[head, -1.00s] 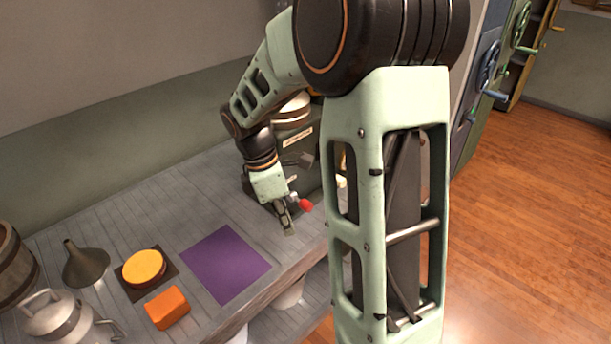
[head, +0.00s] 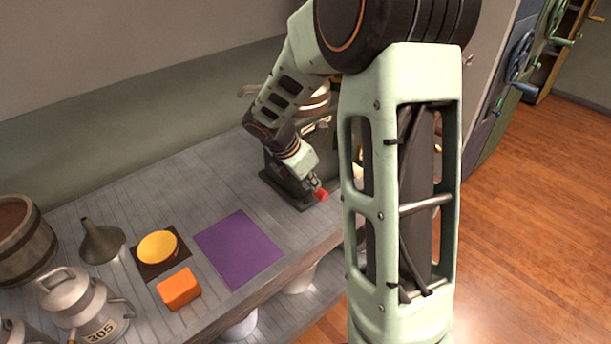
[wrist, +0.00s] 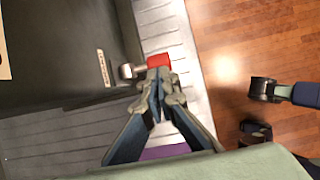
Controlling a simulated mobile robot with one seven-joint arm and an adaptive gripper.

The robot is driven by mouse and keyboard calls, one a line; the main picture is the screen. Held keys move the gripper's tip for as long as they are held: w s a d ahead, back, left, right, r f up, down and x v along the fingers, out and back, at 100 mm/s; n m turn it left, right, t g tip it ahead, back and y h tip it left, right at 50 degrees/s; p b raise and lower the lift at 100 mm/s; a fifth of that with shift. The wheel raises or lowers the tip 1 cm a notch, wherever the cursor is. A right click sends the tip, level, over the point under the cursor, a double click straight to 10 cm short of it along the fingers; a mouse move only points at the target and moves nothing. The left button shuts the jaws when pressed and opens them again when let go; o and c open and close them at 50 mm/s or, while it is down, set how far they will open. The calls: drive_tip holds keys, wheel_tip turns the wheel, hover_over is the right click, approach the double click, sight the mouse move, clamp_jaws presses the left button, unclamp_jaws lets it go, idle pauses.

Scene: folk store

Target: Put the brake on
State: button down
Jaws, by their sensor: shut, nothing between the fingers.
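The brake appears to be a short metal lever with a red grip (head: 321,195) on the side of a dark machine (head: 287,187) on the counter. The wrist view shows the red grip (wrist: 158,60), its metal stem and the dark machine body (wrist: 65,50) with a small label too small to read. My gripper (wrist: 160,82) is shut and empty, its fingertips right at the near side of the red grip. I cannot tell whether they touch it. In the head view my gripper (head: 316,183) is partly hidden behind its own wrist.
A purple mat (head: 238,248), an orange block (head: 178,288), a yellow disc (head: 158,247) on a dark square, a funnel (head: 101,241), a milk can (head: 75,300) and a barrel (head: 22,240) stand to the left. Wooden floor (head: 520,200) lies beyond the counter edge.

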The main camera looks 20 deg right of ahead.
sight(319, 198)
drive_tip(key=shift+x, duration=1.45)
drive_tip(key=shift+s+d+f+t+b, duration=0.2)
drive_tip(key=shift+f+t+b, duration=0.45)
drive_tip(key=shift+b, duration=1.2)
drive_tip(key=b, duration=0.1)
drive_tip(key=t+b, duration=0.1)
drive_tip(key=shift+s+f+m+y+b, duration=0.2)
drive_tip(key=shift+f+m+y+b, duration=0.1)
drive_tip(key=shift+m+y, duration=0.1)
drive_tip(key=f+t+b, duration=0.1)
drive_tip(key=b, duration=0.2)
drive_tip(key=shift+s+t, duration=0.15)
drive_tip(key=shift+t, duration=0.1)
drive_tip(key=shift+b, duration=0.35)
drive_tip(key=shift+f, duration=0.15)
